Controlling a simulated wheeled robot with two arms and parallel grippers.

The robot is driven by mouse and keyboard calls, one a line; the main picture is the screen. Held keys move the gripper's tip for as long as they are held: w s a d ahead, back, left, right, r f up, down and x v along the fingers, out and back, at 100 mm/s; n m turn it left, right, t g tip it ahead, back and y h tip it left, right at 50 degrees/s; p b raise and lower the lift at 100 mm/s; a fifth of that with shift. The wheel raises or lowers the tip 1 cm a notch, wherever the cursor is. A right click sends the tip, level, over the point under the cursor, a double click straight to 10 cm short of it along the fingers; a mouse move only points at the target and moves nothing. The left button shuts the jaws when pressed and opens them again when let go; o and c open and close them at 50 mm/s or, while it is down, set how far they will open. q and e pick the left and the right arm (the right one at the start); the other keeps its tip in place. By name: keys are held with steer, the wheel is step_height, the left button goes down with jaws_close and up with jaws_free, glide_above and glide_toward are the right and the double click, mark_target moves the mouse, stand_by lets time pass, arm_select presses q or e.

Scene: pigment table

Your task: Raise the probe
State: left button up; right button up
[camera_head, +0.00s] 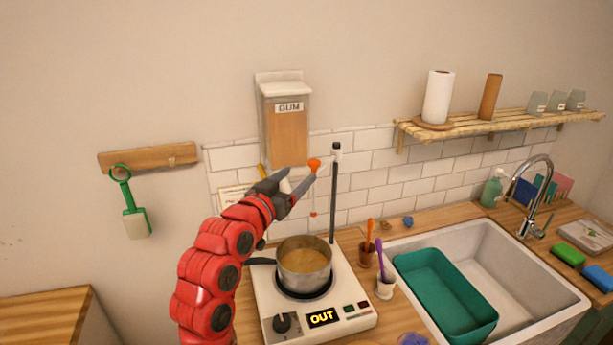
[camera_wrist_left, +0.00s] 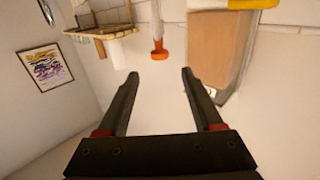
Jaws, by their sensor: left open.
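The probe is a thin upright piece with an orange knob (camera_head: 314,164) on top and a small reddish tip below, beside a dark upright stand rod (camera_head: 334,205). It hangs above the pot (camera_head: 304,262) on the hot plate (camera_head: 348,301), whose display reads OUT. My left gripper (camera_head: 299,175) is open next to the knob in the head view. In the left wrist view, the orange knob (camera_wrist_left: 158,52) shows beyond the open fingertips, between them in the picture and not gripped. The gripper covers part of the probe's surroundings. My right gripper is not in view.
A GUM dispenser (camera_head: 283,125) is on the wall behind my left gripper. Cups with an orange and a purple tool (camera_head: 381,262) stand right of the hot plate. A sink with a teal tub (camera_head: 440,292) lies further right. A shelf (camera_head: 500,122) hangs above.

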arm_select(q)
steer(key=b+v, duration=0.2)
steer(key=v, duration=0.6)
steer(key=shift+s+a, duration=0.1)
